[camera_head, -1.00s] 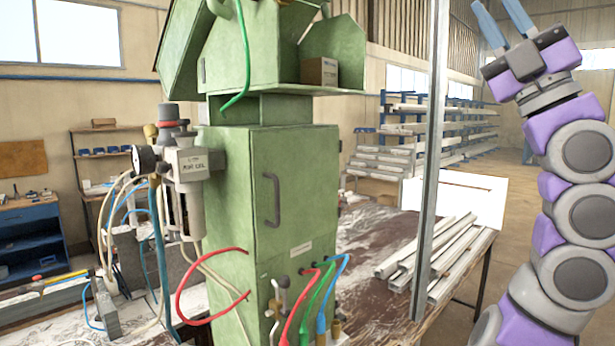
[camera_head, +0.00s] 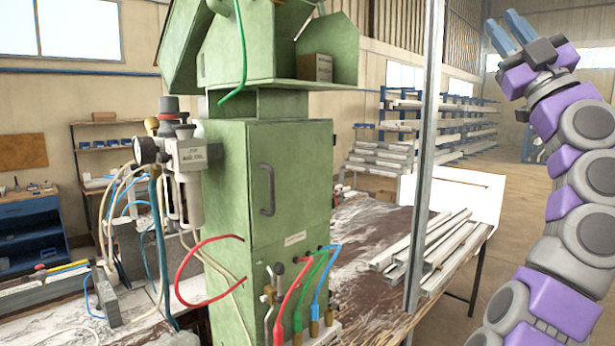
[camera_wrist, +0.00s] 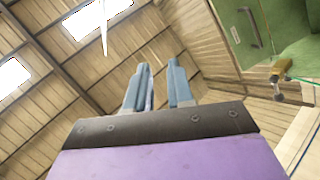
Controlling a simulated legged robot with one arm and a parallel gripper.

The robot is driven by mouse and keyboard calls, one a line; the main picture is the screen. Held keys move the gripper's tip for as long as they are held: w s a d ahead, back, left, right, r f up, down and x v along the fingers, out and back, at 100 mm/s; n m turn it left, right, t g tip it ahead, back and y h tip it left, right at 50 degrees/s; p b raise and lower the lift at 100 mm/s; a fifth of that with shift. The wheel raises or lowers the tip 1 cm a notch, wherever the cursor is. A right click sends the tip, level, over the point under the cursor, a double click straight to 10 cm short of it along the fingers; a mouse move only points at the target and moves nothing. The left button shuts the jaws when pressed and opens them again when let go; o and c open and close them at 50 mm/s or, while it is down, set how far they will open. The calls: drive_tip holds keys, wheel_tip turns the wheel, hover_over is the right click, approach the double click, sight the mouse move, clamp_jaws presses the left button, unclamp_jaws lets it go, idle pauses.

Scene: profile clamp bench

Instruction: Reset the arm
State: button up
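My gripper (camera_head: 501,18) is raised at the upper right of the head view, with its blue fingers pointing up and to the left. In the wrist view, the two fingers (camera_wrist: 159,68) stand apart with a narrow gap between them, and nothing is held. My gripper is in free air, to the right of the green machine (camera_head: 225,200) and of the upright metal post (camera_head: 427,150), touching neither. My purple and grey arm runs down the right side of the head view.
A workbench (camera_head: 375,250) carries the green machine and a stack of metal profiles (camera_head: 440,240). Red, green and blue hoses (camera_head: 300,295) come off the machine. A valve with a gauge (camera_head: 148,150) stands left. Racks (camera_head: 430,125) stand behind. Open floor lies at right.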

drive_tip(key=w+a+f+m+g, duration=0.6)
drive_tip(key=w+a+f+m, duration=0.15)
drive_tip(key=w, duration=0.35)
drive_tip(key=s+a+f+g+h, duration=0.1)
drive_tip(key=s+a+f+g, duration=0.35)
drive_tip(key=a+f, duration=0.6)
drive_tip(key=s+a+f+g+h, duration=0.1)
drive_tip(key=s+a+f+g, duration=0.2)
drive_tip(key=a+f+g, duration=0.5)
drive_tip(key=s+a+f+m+g+h, duration=0.1)
drive_tip(key=s+f+m+g+h, duration=0.1)
drive_tip(key=s+f, duration=0.8)
drive_tip(key=s+a+f+m+g+h, duration=0.1)
drive_tip(key=s+f+g+h, duration=0.15)
drive_tip(key=s+f, duration=0.8)
drive_tip(key=s+d+f+m+g+h, duration=0.2)
drive_tip(key=s+d+f, duration=0.3)
drive_tip(key=s+f, duration=0.4)
drive_tip(key=s+d+f+m+g+h, duration=0.2)
drive_tip(key=s+d+f+h, duration=0.2)
drive_tip(key=s+f, duration=0.6)
drive_tip(key=shift+s+d+f, duration=0.2)
drive_tip(key=shift+d+f, duration=0.4)
drive_tip(key=shift+d, duration=0.55)
drive_tip(key=shift+m, duration=0.25)
